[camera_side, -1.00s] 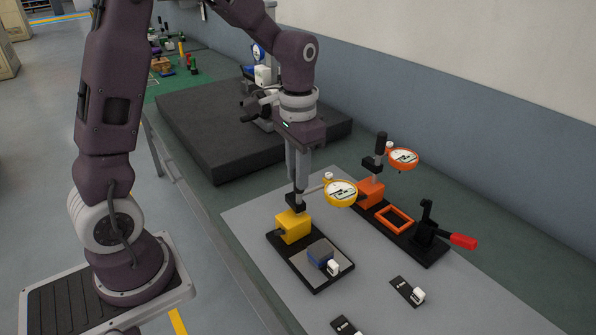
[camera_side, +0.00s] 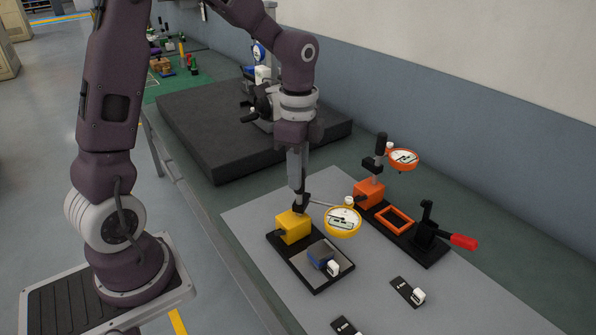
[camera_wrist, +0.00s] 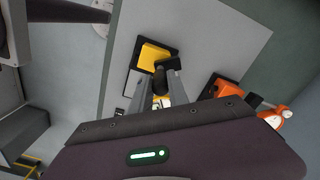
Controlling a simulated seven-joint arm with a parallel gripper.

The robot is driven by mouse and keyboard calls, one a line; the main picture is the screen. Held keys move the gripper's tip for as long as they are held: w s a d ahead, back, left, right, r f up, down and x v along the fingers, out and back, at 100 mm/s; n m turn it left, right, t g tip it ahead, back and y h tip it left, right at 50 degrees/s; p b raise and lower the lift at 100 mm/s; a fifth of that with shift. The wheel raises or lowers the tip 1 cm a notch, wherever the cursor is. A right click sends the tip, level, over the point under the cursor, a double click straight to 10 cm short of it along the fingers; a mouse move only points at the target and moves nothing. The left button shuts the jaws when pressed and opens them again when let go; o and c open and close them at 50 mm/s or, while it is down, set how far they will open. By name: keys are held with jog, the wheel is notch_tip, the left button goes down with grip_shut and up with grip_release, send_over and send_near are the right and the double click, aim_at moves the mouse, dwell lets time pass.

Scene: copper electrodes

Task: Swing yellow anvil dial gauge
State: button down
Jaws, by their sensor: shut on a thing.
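The yellow dial gauge (camera_side: 342,222) has a white face and hangs on a thin arm from the black clamp (camera_side: 301,203) of its stand. The stand has a yellow block (camera_side: 294,228) on a black base plate (camera_side: 318,287). A blue block (camera_side: 321,252) with a white tag sits on the plate; the gauge is above and right of it in the side view. My gripper (camera_side: 299,190) points down above the yellow block, shut on the clamp at the post top. The wrist view shows my fingers (camera_wrist: 166,82) at the dark clamp above the yellow block (camera_wrist: 152,53); the gauge is mostly hidden there.
An orange gauge stand (camera_side: 369,192) with an orange frame (camera_side: 395,219) and a red-handled clamp (camera_side: 463,241) stands close on the right. Small tagged plates (camera_side: 408,291) lie in front. A large black slab (camera_side: 200,125) is behind. The grey mat between is clear.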

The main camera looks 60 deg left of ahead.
jog(key=m, duration=0.6)
jog(key=shift+w, duration=0.15)
jog(key=shift+m, duration=0.4)
jog(key=c, duration=1.3)
grip_release()
jog(key=shift+o, duration=0.2)
notch_tip(320, 180, up, 7)
jog(key=shift+r, duration=0.1)
